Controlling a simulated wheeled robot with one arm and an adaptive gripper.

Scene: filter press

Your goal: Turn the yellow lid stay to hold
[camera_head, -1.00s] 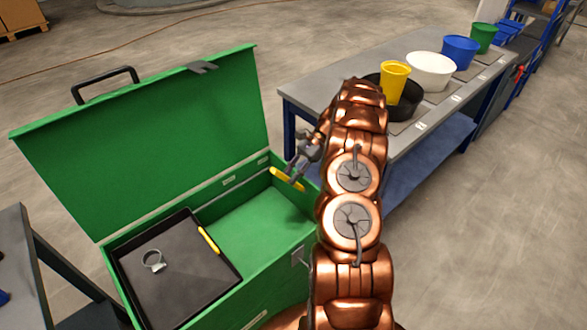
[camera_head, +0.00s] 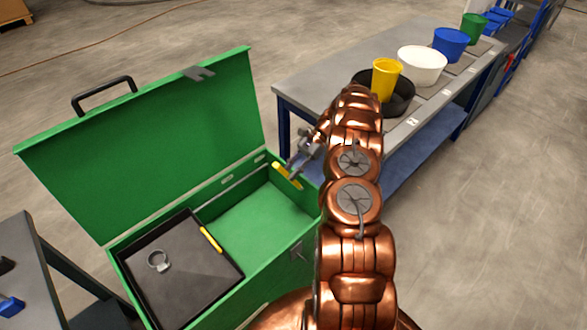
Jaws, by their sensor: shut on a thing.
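A green toolbox stands at the left with its lid (camera_head: 160,150) raised and leaning back. The yellow lid stay (camera_head: 287,176) shows as a short slanted bar at the right end of the box, near the lid's right edge. My gripper (camera_head: 293,170) is shut on the yellow lid stay, at the stay's upper side. The fingertips are small here, and the exact contact is hard to see. My copper arm comes up from the bottom and hides part of the box's right side.
A black tray (camera_head: 190,290) with a yellow handle and a metal ring clamp (camera_head: 158,261) sits in the box's left part. The green floor beside it is bare. A grey bench (camera_head: 320,75) with coloured buckets stands behind my arm. A dark table (camera_head: 30,260) is at the left.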

